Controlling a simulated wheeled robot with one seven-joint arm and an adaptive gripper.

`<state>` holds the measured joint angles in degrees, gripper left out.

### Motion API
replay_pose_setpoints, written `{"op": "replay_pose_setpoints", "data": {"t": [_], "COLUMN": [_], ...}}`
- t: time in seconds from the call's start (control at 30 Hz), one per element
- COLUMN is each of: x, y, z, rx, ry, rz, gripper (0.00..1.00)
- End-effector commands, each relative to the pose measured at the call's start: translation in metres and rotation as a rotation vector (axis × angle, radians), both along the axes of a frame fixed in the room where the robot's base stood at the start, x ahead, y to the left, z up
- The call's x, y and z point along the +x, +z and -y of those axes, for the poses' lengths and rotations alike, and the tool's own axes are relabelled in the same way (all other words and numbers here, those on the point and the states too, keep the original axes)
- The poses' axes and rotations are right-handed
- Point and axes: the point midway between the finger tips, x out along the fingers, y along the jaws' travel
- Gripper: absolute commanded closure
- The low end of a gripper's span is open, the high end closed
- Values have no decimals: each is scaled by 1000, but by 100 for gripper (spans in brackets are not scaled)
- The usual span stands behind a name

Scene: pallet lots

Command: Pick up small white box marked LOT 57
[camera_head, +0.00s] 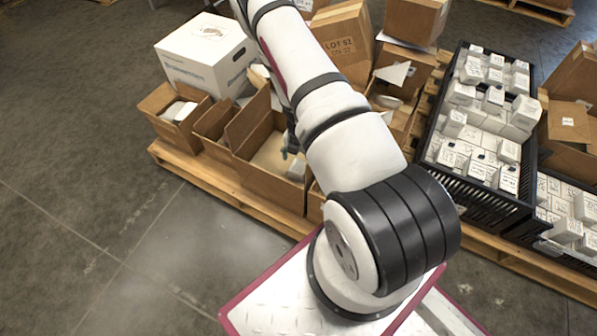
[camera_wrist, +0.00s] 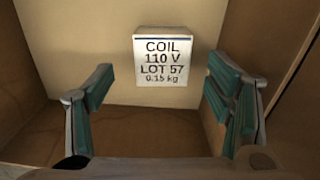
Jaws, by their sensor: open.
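The small white box (camera_wrist: 162,59) marked COIL 110 V LOT 57 0.15 kg shows in the wrist view, inside an open cardboard carton (camera_wrist: 110,128). Its printed face is turned to the camera. My gripper (camera_wrist: 161,86) is open, with one teal-padded finger on each side of the box and a clear gap to both. Nothing is between the fingers' pads. In the head view my gripper (camera_head: 290,146) reaches down into the carton (camera_head: 258,126), mostly hidden by my arm. A small white box (camera_head: 296,170) shows beside it there, its print too small to read.
Carton walls stand close around my gripper. Neighbouring open cartons (camera_head: 172,122) and a large white box (camera_head: 203,55) stand on the same wooden pallet (camera_head: 228,192). A black crate (camera_head: 470,205) of several small white boxes stands right. Floor at left is free.

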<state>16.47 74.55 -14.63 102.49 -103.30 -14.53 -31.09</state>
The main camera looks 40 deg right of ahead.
Motion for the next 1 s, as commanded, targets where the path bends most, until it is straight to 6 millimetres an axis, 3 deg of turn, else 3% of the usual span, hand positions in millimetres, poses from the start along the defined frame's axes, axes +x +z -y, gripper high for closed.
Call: {"op": "replay_pose_setpoints", "data": {"t": [0.33, 0.6, 0.87, 1.0], "x": [-2, -2, -2, -2], "y": [-45, -48, -48, -48], "z": [1, 1, 1, 1], "rx": [0, 0, 0, 0], "ry": [0, 0, 0, 0], "rz": [-1, -1, -1, -1], "gripper": [27, 27, 82, 82]}}
